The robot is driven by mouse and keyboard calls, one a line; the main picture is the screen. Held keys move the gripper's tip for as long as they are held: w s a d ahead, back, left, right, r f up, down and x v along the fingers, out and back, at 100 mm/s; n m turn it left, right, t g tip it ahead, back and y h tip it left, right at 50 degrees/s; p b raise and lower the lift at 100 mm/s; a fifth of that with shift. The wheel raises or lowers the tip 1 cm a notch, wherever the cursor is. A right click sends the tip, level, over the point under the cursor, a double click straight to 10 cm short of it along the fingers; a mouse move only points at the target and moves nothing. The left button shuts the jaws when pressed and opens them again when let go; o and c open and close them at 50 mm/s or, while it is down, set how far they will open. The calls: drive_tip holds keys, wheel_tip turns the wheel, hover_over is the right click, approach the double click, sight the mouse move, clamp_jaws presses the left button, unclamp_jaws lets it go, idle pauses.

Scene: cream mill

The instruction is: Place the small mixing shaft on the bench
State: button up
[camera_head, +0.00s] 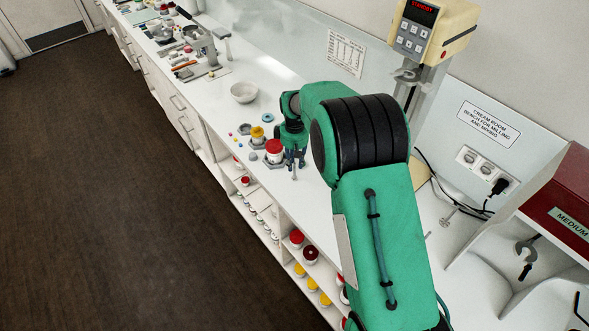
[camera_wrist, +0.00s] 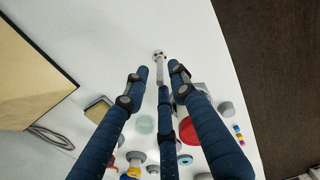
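A small mixing shaft (camera_wrist: 158,68), slim and light grey with a darker round end, shows in the wrist view just beyond and between the fingertips. The white bench (camera_wrist: 100,25) lies behind it. My gripper (camera_wrist: 162,76) has three dark blue fingers. In the head view my gripper (camera_head: 293,156) is low over the bench (camera_head: 270,95) beside a red-topped jar. There it is small and partly hidden by my arm, and the shaft's contact with the bench cannot be made out.
Close by stand a red-topped jar (camera_head: 274,149), a yellow-topped jar (camera_head: 257,134) and a white bowl (camera_head: 244,92). A mill (camera_head: 437,28) with a red display stands at the back. Another shaft-like tool (camera_head: 447,215) is near the cable. The bench's front edge drops to open shelves.

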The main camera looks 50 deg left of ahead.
drive_tip(key=shift+r, duration=3.1)
drive_tip(key=shift+d+r, duration=0.1)
drive_tip(key=w+d+r+m, duration=0.2)
drive_tip(key=w+d+r, duration=0.5)
drive_tip(key=d+r, duration=0.25)
drive_tip(key=w+d+r+m+t, duration=0.1)
drive_tip(key=w+d+r+m, duration=0.1)
drive_tip(key=d+r, duration=0.7)
drive_tip(key=w+d+r+m+y, duration=0.1)
drive_tip(key=w+d+r+m, duration=0.35)
drive_tip(key=d, duration=0.85)
drive_tip(key=d+r+m+t, duration=0.1)
drive_tip(key=d+r, duration=0.7)
drive_tip(key=d, duration=0.2)
drive_tip(key=s+d+r+m+t, duration=0.1)
drive_tip(key=s+d+r+m, duration=0.2)
drive_tip(key=d, duration=0.8)
drive_tip(key=s+d+r+m+t, duration=0.1)
drive_tip(key=s+d+r, duration=0.35)
drive_tip(key=d, duration=0.65)
drive_tip(key=s+d+f+m, duration=0.2)
drive_tip(key=s+d+m, duration=0.1)
drive_tip(key=s+d, duration=0.5)
drive_tip(key=s+d+f+m+t+h, duration=0.1)
drive_tip(key=s+d+f+m, duration=0.1)
drive_tip(key=s+d, duration=0.6)
drive_tip(key=shift+s+d+m+t, duration=0.35)
drive_tip(key=shift+s+m, duration=0.4)
drive_tip(key=shift+s, duration=0.4)
